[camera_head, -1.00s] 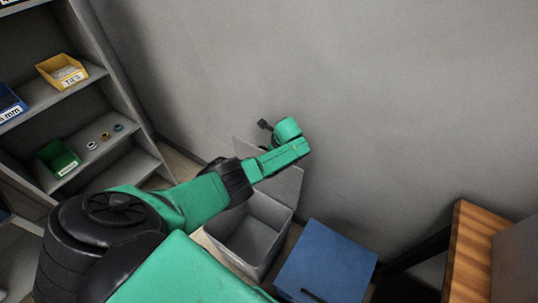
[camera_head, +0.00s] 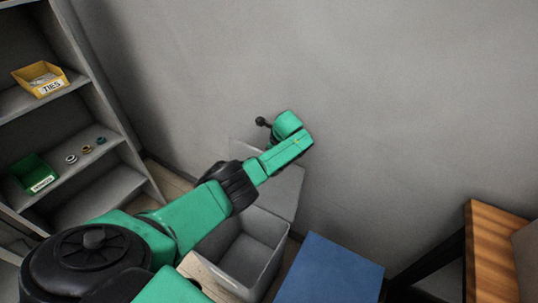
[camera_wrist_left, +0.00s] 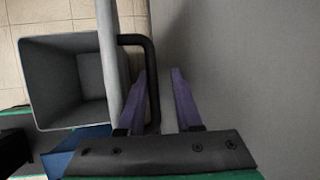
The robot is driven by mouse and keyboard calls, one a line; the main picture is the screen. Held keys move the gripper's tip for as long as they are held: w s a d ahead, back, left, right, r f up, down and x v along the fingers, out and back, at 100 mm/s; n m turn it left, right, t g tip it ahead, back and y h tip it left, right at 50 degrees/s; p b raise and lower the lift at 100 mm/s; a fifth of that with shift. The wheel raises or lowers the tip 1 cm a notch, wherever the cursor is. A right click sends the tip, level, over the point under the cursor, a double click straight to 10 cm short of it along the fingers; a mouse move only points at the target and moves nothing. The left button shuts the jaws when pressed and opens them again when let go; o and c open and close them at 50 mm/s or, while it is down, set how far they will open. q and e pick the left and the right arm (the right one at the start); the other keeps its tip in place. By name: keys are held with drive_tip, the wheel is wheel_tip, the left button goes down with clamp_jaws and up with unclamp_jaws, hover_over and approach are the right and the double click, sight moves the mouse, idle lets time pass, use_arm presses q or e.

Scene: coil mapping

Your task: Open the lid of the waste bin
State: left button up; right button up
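The grey waste bin (camera_head: 262,243) stands on the floor by the wall, and its empty inside shows. Its grey lid (camera_head: 287,187) is swung up to a steep angle at the wall side. In the left wrist view the bin (camera_wrist_left: 42,88) is at left and the lid (camera_wrist_left: 107,55) is seen nearly edge-on. A black handle (camera_wrist_left: 151,70) sticks out from the lid. My left gripper (camera_wrist_left: 163,85) has its purple fingers apart, with the handle bar between them, close to the left finger. In the head view my arm's wrist hides most of this gripper. My right gripper is out of view.
A blue-topped box (camera_head: 332,270) stands right of the bin. A wooden table (camera_head: 487,255) is at far right. A shelf (camera_head: 90,120) at left holds a yellow bin (camera_head: 42,78), a green bin (camera_head: 33,173) and small rings. The wall is bare.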

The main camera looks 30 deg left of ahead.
use_arm(q)
drive_tip(key=shift+w+d, duration=0.1)
drive_tip(key=shift+d, duration=0.05)
drive_tip(key=p+v, duration=0.4)
drive_tip(key=v, duration=1)
drive_tip(key=shift+r, duration=0.35)
drive_tip(key=shift+f, duration=0.1)
